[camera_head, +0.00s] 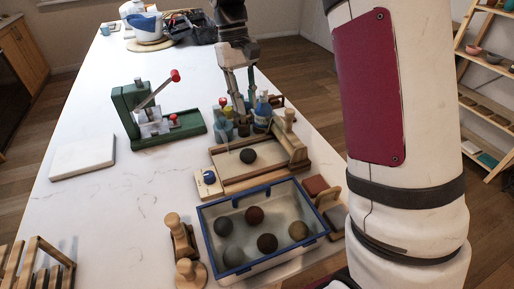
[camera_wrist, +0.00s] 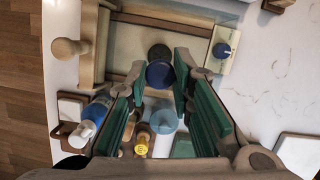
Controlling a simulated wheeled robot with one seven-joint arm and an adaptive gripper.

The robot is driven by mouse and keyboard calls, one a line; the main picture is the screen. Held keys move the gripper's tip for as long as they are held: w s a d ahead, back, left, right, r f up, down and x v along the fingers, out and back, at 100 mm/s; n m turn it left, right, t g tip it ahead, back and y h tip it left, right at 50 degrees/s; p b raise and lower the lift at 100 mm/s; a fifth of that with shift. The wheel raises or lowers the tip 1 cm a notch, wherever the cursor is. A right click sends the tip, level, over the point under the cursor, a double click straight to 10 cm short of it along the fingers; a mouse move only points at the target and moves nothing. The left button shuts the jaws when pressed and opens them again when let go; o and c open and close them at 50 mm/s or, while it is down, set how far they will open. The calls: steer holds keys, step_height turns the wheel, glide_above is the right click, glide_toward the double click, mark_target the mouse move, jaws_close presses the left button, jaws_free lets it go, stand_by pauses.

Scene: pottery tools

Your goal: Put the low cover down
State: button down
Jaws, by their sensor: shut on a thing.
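My gripper (camera_head: 237,104) hangs over the back edge of the shallow wooden tray (camera_head: 242,183), near a group of small bottles. In the wrist view its green-padded fingers (camera_wrist: 160,72) are partly apart, closed on a dark blue round piece (camera_wrist: 160,76). This piece may be part of the low cover; I cannot make out the cover's full shape. A dark grey ball (camera_head: 248,156) lies in the tray, just beyond the fingertips in the wrist view (camera_wrist: 158,52). A blue knob (camera_head: 209,177) sits on a pale block at the tray's left corner.
A blue-rimmed bin (camera_head: 205,228) with several balls stands in front. Bottles (camera_wrist: 142,140) crowd beneath my gripper. A green lever press (camera_head: 130,105) and a white slab (camera_head: 83,157) stand left. Wooden knobbed tools (camera_head: 182,240) lie in front. The table between slab and bin is clear.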

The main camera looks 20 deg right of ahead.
step_height(320, 180, down, 10)
steer(key=shift+r+p, duration=0.25)
steer(key=shift+p, duration=0.4)
steer(key=shift+f, duration=0.1)
steer(key=c, duration=1.4)
jaws_free()
